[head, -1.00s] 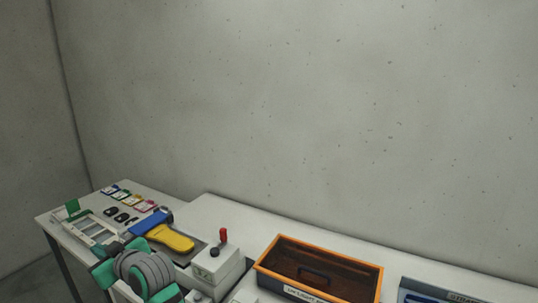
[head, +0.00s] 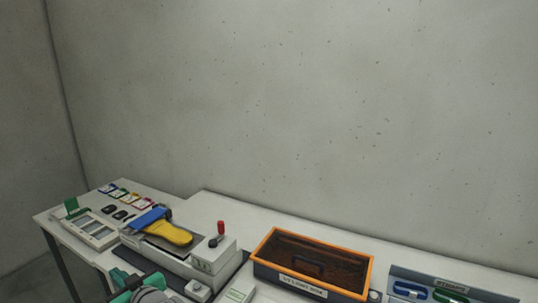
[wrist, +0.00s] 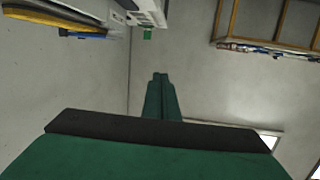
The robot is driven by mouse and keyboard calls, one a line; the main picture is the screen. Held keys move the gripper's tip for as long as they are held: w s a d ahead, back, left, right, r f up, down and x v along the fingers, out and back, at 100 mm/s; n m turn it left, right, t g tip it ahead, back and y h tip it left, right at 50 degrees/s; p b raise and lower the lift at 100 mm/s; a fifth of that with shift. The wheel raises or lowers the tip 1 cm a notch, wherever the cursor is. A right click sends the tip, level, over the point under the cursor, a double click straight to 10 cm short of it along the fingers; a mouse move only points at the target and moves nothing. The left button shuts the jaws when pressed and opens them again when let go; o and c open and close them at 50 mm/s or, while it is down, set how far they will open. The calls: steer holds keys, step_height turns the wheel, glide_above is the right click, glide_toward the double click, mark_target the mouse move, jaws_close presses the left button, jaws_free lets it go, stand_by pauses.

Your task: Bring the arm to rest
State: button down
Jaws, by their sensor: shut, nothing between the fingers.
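My gripper (wrist: 160,95) shows in the wrist view as two green fingers pressed together, shut and empty. It points over the grey floor, with the bench edge at the upper left of that view. In the head view my green and grey arm (head: 143,290) shows at the bottom edge, left of the middle, in front of the bench; the fingers are out of that view.
A white machine (head: 180,252) with a blue and yellow piece (head: 168,232) and a red-knobbed lever (head: 221,228) stands on the bench. An orange-rimmed box (head: 315,248) and a strap rack (head: 452,290) are to the right. Wooden shelving (wrist: 270,45) stands across the floor.

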steer(key=s+d+f+m+t+h, duration=0.35)
steer(key=d+f+m, duration=0.25)
steer(key=d+f, duration=0.75)
steer(key=s+d+f+m+t+h, duration=0.3)
steer(key=s+d+f+m+h, duration=0.1)
steer(key=s+d+f, duration=0.75)
steer(key=s+d+m+h, duration=0.2)
steer(key=s+d+h, duration=0.2)
steer(key=s+d, duration=0.95)
steer(key=s+d+r+h, duration=0.1)
steer(key=s+d+r, duration=0.1)
steer(key=s, duration=0.4)
steer(key=s+d+r+h, duration=0.1)
steer(key=s+d+r, duration=0.2)
steer(key=s, duration=0.4)
steer(key=shift+d+r+n, duration=0.2)
steer(key=shift+d+n, duration=0.15)
steer(key=shift+n, duration=0.05)
steer(key=shift+s+t, duration=0.1)
steer(key=shift+t, duration=0.15)
